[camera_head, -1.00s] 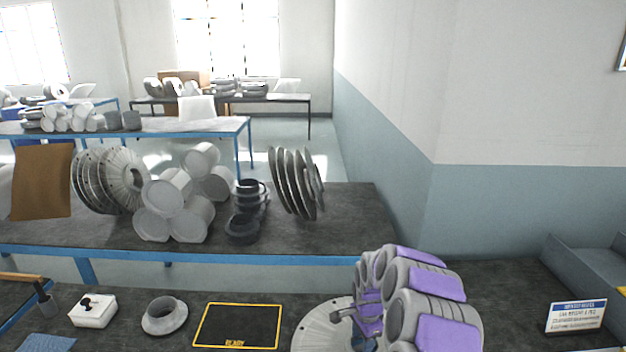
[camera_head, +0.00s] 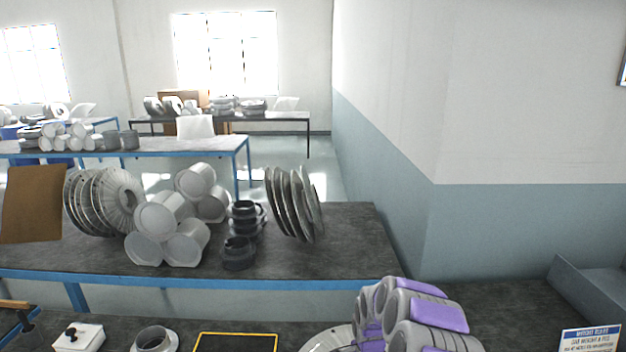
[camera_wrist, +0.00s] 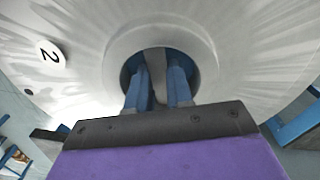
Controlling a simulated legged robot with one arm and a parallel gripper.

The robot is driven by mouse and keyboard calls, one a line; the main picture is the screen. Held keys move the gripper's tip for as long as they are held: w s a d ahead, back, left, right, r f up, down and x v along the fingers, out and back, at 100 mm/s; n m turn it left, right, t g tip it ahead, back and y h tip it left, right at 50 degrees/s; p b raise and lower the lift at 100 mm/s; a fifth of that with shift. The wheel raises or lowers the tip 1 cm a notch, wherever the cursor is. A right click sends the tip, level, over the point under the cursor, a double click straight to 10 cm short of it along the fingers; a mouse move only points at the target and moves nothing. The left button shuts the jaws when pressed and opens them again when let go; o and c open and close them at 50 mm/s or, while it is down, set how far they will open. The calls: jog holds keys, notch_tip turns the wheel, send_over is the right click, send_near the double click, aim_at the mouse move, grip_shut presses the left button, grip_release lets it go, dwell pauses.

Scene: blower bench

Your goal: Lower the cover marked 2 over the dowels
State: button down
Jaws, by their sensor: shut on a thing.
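The cover marked 2 (camera_wrist: 85,85) is a large pale disc with a round central hub and hole, filling much of the wrist view. Its black "2" is on a white spot at the upper left. My gripper (camera_wrist: 159,80) has its two blue fingers at the hub opening, shut on a grey part of the cover between them. In the head view a small part of the cover (camera_head: 325,341) shows at the bottom edge, left of my arm. My arm hides the gripper there. No dowels can be made out, and the space under the cover is hidden.
On the near bench are a black mat with a yellow border (camera_head: 236,344), a grey flanged ring (camera_head: 155,340), a white box with a black knob (camera_head: 78,338) and a sign (camera_head: 590,339). A grey tray (camera_head: 590,285) is at right. Discs and cylinders crowd the bench behind.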

jog(key=shift+a+r, duration=0.1)
jog(key=shift+r, duration=0.15)
jog(key=shift+r+p, duration=0.35)
jog(key=shift+r, duration=0.1)
dwell(0.3)
jog(key=shift+g+p, duration=0.3)
jog(key=shift+p, duration=0.4)
dwell(1.1)
jog(key=shift+r+p, duration=0.3)
jog(key=shift+r, duration=0.1)
dwell(0.4)
jog(key=shift+w+g+h+p, duration=0.1)
jog(key=shift+g+h+p, duration=0.3)
jog(key=shift+g+p, duration=0.4)
dwell(1.2)
jog(key=shift+r+p, duration=0.35)
jog(key=shift+r, duration=0.15)
dwell(0.4)
jog(key=shift+g+p, duration=0.5)
dwell(1.0)
